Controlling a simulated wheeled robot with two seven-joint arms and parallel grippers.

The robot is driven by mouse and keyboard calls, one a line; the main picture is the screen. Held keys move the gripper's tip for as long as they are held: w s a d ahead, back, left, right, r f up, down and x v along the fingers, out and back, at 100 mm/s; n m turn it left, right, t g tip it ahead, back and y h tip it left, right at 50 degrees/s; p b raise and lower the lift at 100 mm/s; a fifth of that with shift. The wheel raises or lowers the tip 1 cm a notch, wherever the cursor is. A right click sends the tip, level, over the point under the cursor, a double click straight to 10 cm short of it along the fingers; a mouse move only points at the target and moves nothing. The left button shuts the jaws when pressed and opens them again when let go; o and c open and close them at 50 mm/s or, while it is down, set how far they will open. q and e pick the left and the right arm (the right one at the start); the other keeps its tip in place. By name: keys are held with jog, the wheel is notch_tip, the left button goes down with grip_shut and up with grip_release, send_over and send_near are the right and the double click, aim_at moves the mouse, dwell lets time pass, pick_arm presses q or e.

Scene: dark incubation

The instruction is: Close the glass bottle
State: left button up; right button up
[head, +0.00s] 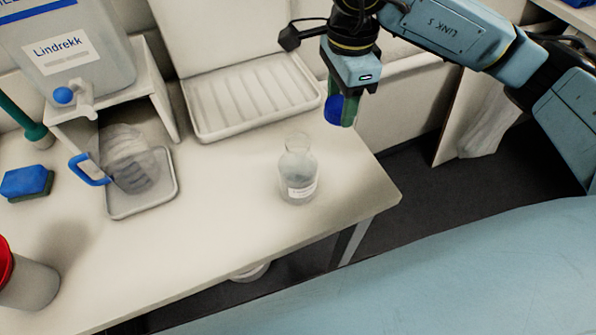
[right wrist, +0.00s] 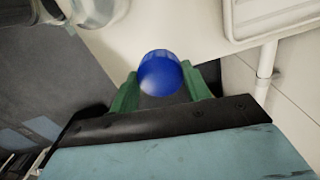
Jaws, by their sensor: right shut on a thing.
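The glass bottle (head: 298,180) stands upright and uncapped near the right front corner of the white table, with a white label on its front. My right gripper (head: 342,108) is up and to the right of the bottle in the head view, apart from it. Its green fingers are shut on a blue cap (head: 334,109). In the right wrist view the cap (right wrist: 160,72) sits between the green fingertips (right wrist: 165,85). Part of the bottle (right wrist: 92,10) shows at the top left of that view. My left gripper is not in view.
A white ribbed tray (head: 205,133) lies behind the bottle. A clear jug with a blue handle (head: 90,168) sits on a small tray (head: 165,198) at left. A large labelled container (head: 110,60), blue sponge (head: 25,181) and red-lidded jar (head: 30,287) stand further left. The tabletop around the bottle is clear.

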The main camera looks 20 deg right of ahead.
jog(key=n, duration=0.4)
jog(key=shift+w+a+r, duration=0.1)
jog(key=shift+w+r, duration=0.05)
jog(key=shift+w, duration=0.25)
jog(key=n, duration=0.4)
jog(key=shift+w+a+n, duration=0.1)
jog(key=shift+w+n, duration=0.25)
jog(key=shift+n, duration=0.05)
jog(key=n, duration=0.4)
jog(key=shift+w+r, duration=0.15)
jog(key=shift+w, duration=0.2)
jog(key=n, duration=0.3)
jog(key=w+n, duration=0.1)
jog(key=n, duration=0.1)
jog(key=shift+a+r+n, duration=0.15)
jog(key=shift+n, duration=0.25)
